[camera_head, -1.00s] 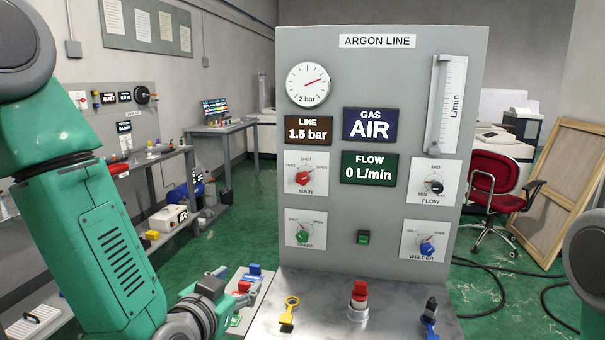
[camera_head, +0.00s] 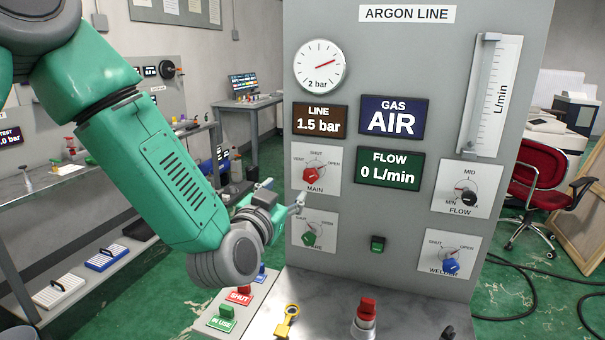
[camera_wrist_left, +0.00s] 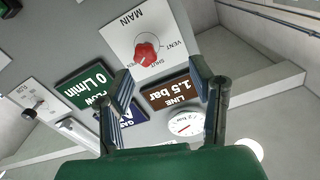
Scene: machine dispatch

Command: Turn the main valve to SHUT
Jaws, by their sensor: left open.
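The main valve is a red knob (camera_head: 311,174) on a white plate marked MAIN (camera_head: 330,186), with VENT at left, SHUT at top and OPEN at right. Its pointer appears turned toward OPEN. My left gripper (camera_head: 286,190) is open and empty, just left of and below the MAIN plate in the head view. In the left wrist view the red knob (camera_wrist_left: 146,53) shows beyond the fingertips of the left gripper (camera_wrist_left: 160,72), apart from them. My right gripper is out of view.
The grey ARGON LINE panel (camera_head: 431,70) carries a spare valve (camera_head: 309,239) below, partly hidden by my gripper, plus the flow knob (camera_head: 466,197) and welder valve (camera_head: 451,264). Tags and a yellow key-like piece (camera_head: 288,318) lie on the ledge below.

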